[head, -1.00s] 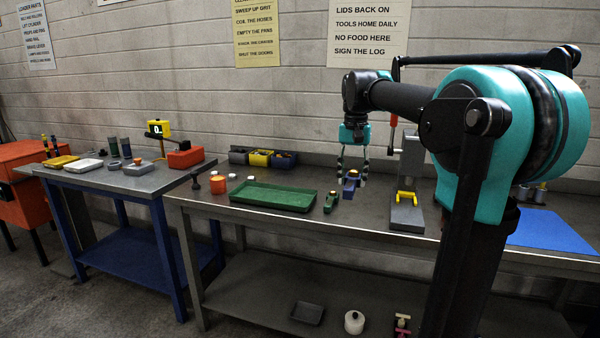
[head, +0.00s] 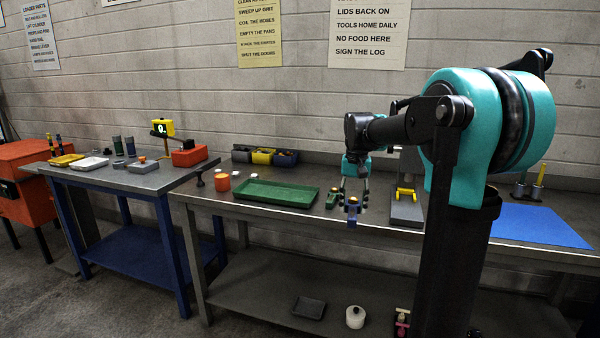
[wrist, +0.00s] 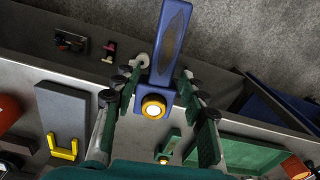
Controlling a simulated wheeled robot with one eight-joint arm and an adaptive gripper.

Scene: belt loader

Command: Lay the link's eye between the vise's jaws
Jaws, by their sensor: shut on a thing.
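A blue link (wrist: 170,45) with a round gold-centred eye (wrist: 153,108) is between the fingers of my gripper (wrist: 158,92), which is shut on it near the eye end. The long end points away from my wrist, towards the bench's front edge. In the head view the link (head: 352,213) hangs from my gripper (head: 354,197) near that edge. I cannot tell for sure whether this is the vise.
A small green part with a gold top (head: 332,199) lies left of my gripper, beside a green tray (head: 276,194). A blue mat (head: 540,226) lies on the right.

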